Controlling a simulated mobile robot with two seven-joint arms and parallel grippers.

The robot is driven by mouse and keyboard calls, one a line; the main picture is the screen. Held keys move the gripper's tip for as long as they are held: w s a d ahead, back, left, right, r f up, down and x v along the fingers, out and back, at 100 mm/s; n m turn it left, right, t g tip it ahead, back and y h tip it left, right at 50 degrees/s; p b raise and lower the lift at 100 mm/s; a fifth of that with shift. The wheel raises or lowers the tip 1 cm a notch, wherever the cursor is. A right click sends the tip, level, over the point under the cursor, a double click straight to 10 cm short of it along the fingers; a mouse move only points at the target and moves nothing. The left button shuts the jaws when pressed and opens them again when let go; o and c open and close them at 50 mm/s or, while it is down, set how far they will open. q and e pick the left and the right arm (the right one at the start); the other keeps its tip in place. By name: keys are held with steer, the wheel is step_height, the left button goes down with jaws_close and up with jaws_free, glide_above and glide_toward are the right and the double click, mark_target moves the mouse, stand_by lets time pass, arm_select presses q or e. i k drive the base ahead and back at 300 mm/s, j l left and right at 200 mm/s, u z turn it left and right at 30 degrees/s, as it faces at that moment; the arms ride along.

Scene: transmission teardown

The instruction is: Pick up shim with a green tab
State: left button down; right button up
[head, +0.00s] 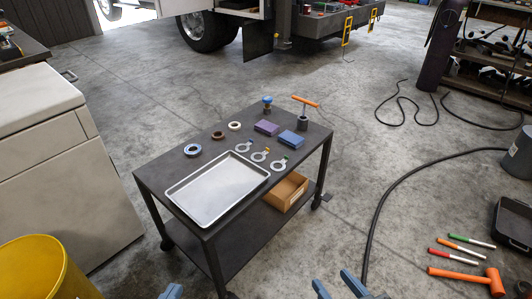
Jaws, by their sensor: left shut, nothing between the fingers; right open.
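Three ring-shaped shims lie in a slanting row on the dark cart top, to the right of the tray. The shim with a green tab (279,165) is nearest the cart's right edge, its small tab pointing up and right. The shim with a yellow tab (260,156) is in the middle. A third shim (243,147) is farthest left; its tab colour is hard to tell. My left gripper (172,291) is shut and empty at the bottom edge. My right gripper (336,286) is open and empty at the bottom edge. Both are well apart from the shims.
The cart (163,167) also bears a metal tray (218,190), purple (266,127) and blue (291,139) blocks, several rings, a blue-topped tool and an orange-handled tool (304,102). A cardboard box (285,192) sits on its lower shelf. A yellow bin (45,270) stands lower left.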

mark_target(283, 162)
steer(key=i+l+u, duration=0.1)
steer(key=u, duration=0.4)
steer(key=l+u, duration=0.3)
steer(key=u, duration=0.2)
steer(key=l+u, duration=0.25)
steer(key=u, duration=0.2)
steer(key=l+u, duration=0.25)
steer(key=l, duration=0.3)
steer(key=l+u, duration=0.2)
steer(key=l, duration=0.3)
steer(key=k+l, duration=0.1)
steer(key=l, duration=0.55)
steer(key=k+l, duration=0.15)
steer(key=l, duration=0.15)
steer(key=u, duration=0.05)
